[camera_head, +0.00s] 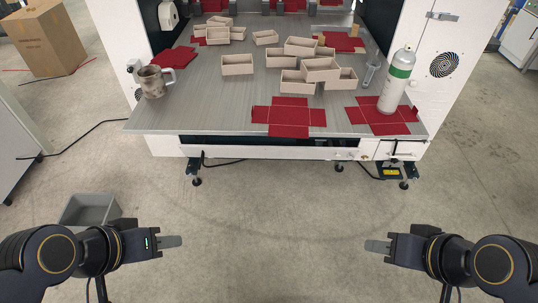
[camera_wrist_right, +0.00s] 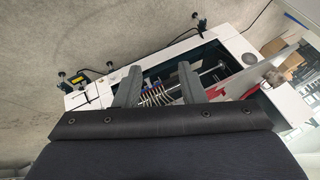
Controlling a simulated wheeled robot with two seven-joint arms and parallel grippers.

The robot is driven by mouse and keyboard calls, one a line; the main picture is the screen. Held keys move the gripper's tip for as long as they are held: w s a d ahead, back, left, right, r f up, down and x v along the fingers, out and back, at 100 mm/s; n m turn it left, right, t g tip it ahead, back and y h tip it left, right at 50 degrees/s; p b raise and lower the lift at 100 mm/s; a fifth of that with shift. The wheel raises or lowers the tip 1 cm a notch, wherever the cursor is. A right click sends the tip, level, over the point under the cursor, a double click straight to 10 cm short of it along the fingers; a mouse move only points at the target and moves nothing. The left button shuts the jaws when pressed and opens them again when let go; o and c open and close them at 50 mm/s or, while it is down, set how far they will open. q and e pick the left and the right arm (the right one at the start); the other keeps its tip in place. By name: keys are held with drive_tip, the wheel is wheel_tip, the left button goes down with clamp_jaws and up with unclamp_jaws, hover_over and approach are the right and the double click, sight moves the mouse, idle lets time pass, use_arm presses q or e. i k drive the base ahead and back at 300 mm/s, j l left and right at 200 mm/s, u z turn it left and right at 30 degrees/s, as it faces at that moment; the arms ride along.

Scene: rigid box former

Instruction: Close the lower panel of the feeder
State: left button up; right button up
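The feeder is the white machine with the grey metal table (camera_head: 200,110). Below the table's front edge is a white lower panel (camera_head: 250,153), with a dark gap above it. The right wrist view shows an opening in the white front (camera_wrist_right: 190,45), with a coil spring (camera_wrist_right: 157,96) and rods inside. How far the panel stands open is hard to tell. My left gripper (camera_head: 181,241) and right gripper (camera_head: 366,246) are in front of the machine, well apart from it. The right fingers (camera_wrist_right: 160,70) are spread and empty. The left fingers overlap edge-on.
Beige boxes (camera_head: 237,65), red flat blanks (camera_head: 289,115), a metal mug (camera_head: 152,82) and a spray can (camera_head: 396,82) are on the table. A grey bin (camera_head: 90,209) stands on the floor behind my left arm. The floor between my grippers and the machine is clear.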

sight(327, 154)
drive_tip(key=i+j+u, duration=0.45)
drive_tip(key=i+j, duration=0.35)
drive_tip(key=i, duration=0.05)
